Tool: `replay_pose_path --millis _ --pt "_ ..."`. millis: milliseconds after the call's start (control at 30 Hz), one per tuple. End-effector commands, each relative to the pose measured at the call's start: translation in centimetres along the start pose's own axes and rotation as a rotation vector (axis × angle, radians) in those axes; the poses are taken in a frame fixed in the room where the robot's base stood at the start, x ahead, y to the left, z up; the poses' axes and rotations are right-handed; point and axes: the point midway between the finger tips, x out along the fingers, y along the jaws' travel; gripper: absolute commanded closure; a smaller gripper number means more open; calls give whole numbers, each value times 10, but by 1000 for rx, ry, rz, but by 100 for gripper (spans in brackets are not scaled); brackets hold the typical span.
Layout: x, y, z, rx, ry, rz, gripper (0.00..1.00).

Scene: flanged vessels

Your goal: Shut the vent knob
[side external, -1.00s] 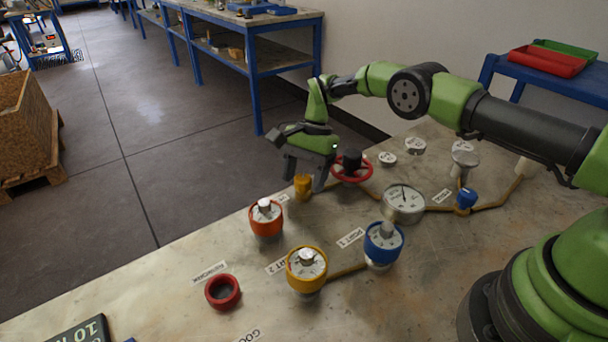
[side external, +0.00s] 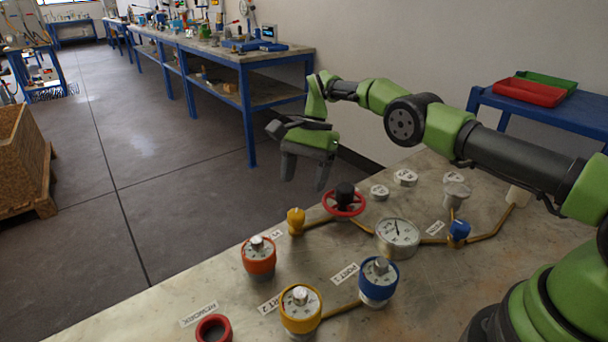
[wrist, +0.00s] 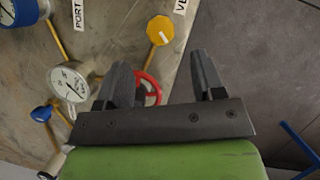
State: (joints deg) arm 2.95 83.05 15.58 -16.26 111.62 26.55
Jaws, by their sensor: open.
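The vent knob looks to be the yellow knob (side external: 296,221) at the far-left end of the brass pipe. In the wrist view the yellow knob (wrist: 161,30) shows its face with a pale pointer line, beside a partly cut-off label starting "VE" (wrist: 181,6).
A red handwheel (side external: 344,204) stands close to the knob; one finger partly hides it in the wrist view. A gauge (side external: 398,236), a blue knob (side external: 459,230) and orange (side external: 259,258), yellow (side external: 301,309) and blue (side external: 379,281) dial vessels share the bench.

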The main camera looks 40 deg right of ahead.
Motion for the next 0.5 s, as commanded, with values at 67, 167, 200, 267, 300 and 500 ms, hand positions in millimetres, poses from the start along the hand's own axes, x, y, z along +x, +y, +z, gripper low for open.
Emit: replay_pose_path --millis 67,167,200,267,300,500 --pt "0 0 0 0 1 0 37" --pt "-1 -1 2 7 24 5 37" --pt "-2 -2 4 13 45 9 37" --pt "-3 -3 7 23 90 14 37" --pt "-4 -3 10 32 125 16 37" --pt "-11 -1 28 58 298 -12 37"
